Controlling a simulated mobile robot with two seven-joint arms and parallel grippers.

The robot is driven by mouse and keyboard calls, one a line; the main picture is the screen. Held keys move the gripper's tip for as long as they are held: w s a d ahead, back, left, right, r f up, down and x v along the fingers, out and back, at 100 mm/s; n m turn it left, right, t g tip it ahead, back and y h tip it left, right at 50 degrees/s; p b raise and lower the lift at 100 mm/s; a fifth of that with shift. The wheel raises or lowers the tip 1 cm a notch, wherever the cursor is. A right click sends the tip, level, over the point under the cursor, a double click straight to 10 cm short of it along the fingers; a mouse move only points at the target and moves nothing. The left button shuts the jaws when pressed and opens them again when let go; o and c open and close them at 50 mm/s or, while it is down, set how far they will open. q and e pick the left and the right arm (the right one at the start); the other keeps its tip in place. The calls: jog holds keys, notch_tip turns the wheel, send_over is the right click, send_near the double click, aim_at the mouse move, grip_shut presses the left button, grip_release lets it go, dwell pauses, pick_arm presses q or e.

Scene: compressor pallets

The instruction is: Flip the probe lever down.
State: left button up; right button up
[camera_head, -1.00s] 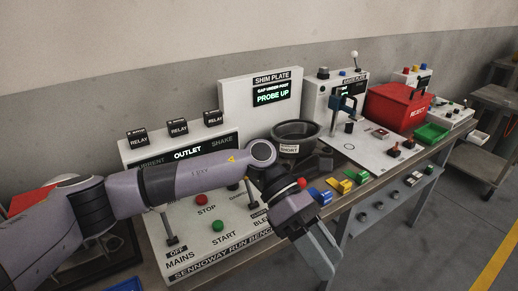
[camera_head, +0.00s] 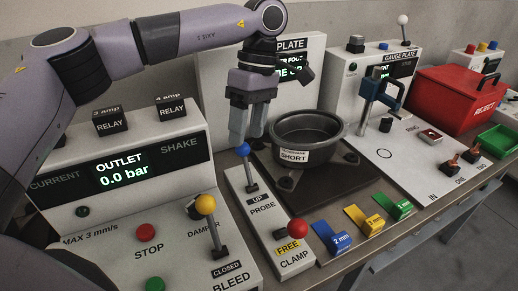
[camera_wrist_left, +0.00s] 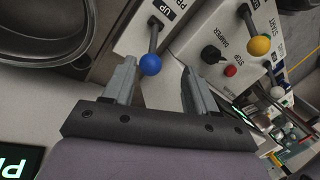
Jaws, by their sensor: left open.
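The probe lever is a metal stick with a blue ball (camera_head: 243,149) on a narrow white panel (camera_head: 237,185), beside labels "UP" and "PROBE". It leans up toward the back. My left gripper (camera_head: 246,138) points down just behind and above the blue ball, with its fingers apart. In the left wrist view, the blue ball (camera_wrist_left: 151,64) lies just beyond the fingertips (camera_wrist_left: 158,75), nearer the left finger, with nothing held. I cannot tell whether a finger touches it. The shim plate display (camera_head: 290,70) is partly hidden by my gripper. My right gripper is not in view.
A red-ball clamp lever (camera_head: 298,229) stands in front on the same panel, and a yellow-ball bleed lever (camera_head: 206,204) stands to the left. A dark round pot (camera_head: 307,138) is close on the right. Blue, yellow and green shims (camera_head: 332,237) lie at the front edge.

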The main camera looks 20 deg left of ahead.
aim_at(246, 153)
pick_arm(q)
jog(key=shift+w+a+f, duration=0.1)
jog(key=shift+w+f, duration=0.2)
jog(key=shift+w, duration=0.3)
jog(key=shift+x, duration=3.45)
jog(key=shift+s, duration=0.1)
grip_shut()
